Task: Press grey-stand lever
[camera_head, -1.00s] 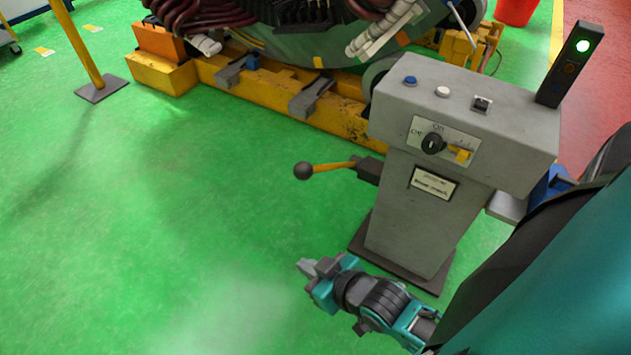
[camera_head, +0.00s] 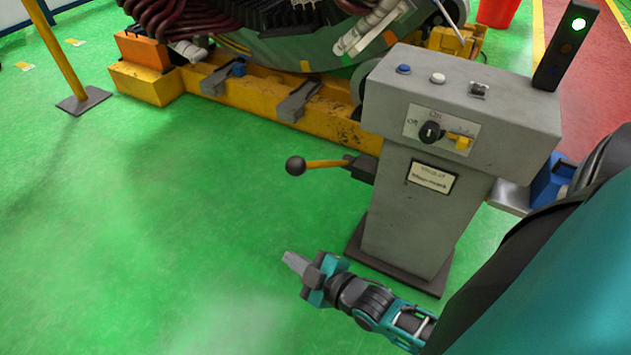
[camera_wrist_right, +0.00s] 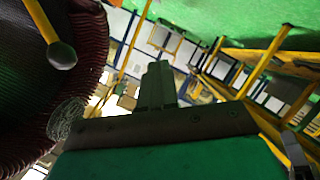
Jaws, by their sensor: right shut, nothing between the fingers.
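The grey stand (camera_head: 415,215) stands right of centre in the head view. Its lever (camera_head: 330,164) sticks out to the left, a yellow rod with a dark ball knob (camera_head: 295,166) at its end, roughly level. My right gripper (camera_head: 296,262) is shut and empty. It is in front of the stand and below the knob in the picture, apart from both. In the right wrist view the shut fingers (camera_wrist_right: 158,85) point ahead, and a yellow rod with a dark ball (camera_wrist_right: 62,56) shows at upper left. My left gripper is not in view.
The stator (camera_head: 290,40) with dark red coils rests on a yellow base (camera_head: 330,118) behind the stand. A yellow post (camera_head: 55,50) stands at the far left.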

